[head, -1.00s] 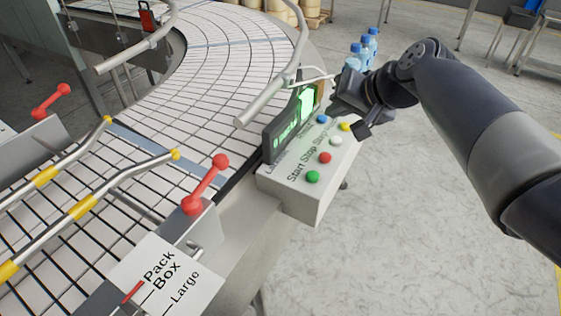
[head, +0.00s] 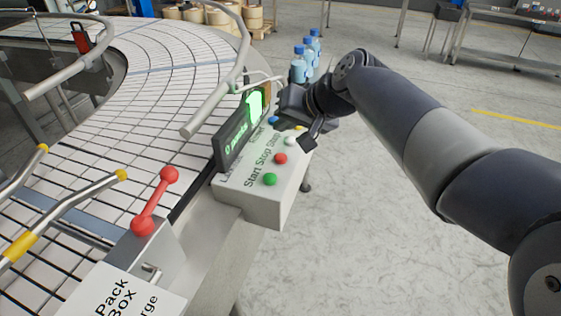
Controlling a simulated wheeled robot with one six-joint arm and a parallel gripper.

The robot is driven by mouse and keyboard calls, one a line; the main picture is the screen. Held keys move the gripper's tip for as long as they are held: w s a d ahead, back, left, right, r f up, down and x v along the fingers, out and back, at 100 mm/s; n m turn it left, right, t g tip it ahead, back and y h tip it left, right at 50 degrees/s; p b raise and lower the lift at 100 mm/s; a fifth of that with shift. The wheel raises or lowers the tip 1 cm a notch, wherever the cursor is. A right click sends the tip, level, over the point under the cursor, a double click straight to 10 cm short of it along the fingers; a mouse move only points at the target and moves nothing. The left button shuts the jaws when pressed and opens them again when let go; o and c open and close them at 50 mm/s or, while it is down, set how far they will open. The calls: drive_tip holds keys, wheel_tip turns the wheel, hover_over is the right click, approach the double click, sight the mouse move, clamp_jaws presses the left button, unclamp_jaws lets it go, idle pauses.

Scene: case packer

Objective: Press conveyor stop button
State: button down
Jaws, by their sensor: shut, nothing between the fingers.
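The control box (head: 262,208) stands at the conveyor's right edge. Its top carries a green button (head: 270,179) by the word Start and a red button (head: 280,158) by the word Stop. A white button (head: 290,141) and a blue button (head: 273,120) sit farther back. My gripper (head: 307,146) is shut and empty. It reaches down over the back right of the box, just beyond the red button, and hides part of the rear buttons. Whether its tip touches the box I cannot tell.
A lit display (head: 242,128) rises along the box's left side. The curved conveyor (head: 150,80) with guide rails lies left. A red-knobbed lever (head: 155,200) stands at front left. Several blue bottles (head: 300,70) stand behind my gripper. The floor at right is clear.

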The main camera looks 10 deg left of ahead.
sight(284, 158)
drive_tip(key=shift+f+b, duration=1.7)
drive_tip(key=shift+f, duration=0.9)
drive_tip(key=shift+f+b, duration=0.4)
drive_tip(key=shift+b, duration=0.05)
drive_tip(key=shift+f+b, duration=0.45)
drive_tip(key=shift+f, duration=0.1)
idle(0.3)
idle(0.4)
drive_tip(key=shift+r+p, duration=0.75)
drive_tip(key=shift+r, duration=0.25)
drive_tip(key=shift+r+p, duration=1.9)
drive_tip(key=shift+r, duration=0.6)
drive_tip(key=shift+d, duration=0.1)
